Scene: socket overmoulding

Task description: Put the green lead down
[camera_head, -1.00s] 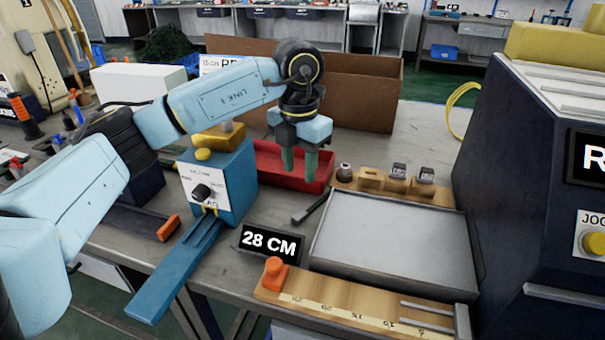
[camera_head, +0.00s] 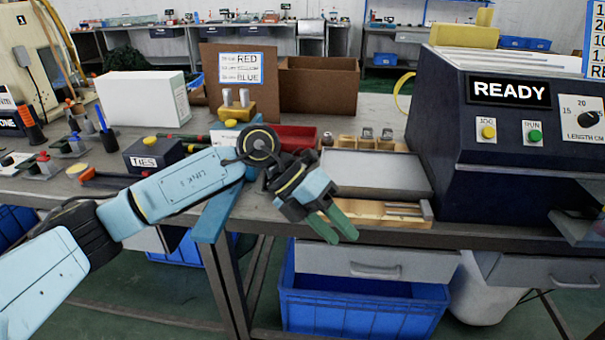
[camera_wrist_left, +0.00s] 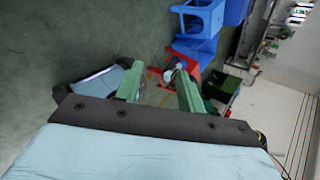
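I cannot make out a green lead in either view. My left gripper (camera_head: 333,226) hangs in front of the bench's front edge, tilted down to the right, beside the wooden ruler board. Its two green fingers stand apart with nothing visible between them. In the left wrist view the same fingers (camera_wrist_left: 158,88) are spread, with floor showing in the gap. My right gripper is in neither view.
The grey tray (camera_head: 375,172) lies on the bench, left of the dark machine (camera_head: 490,195) reading READY. A red bin (camera_head: 292,138) stands behind my gripper. Below the bench are a drawer (camera_head: 345,259) and a large blue crate (camera_head: 365,322).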

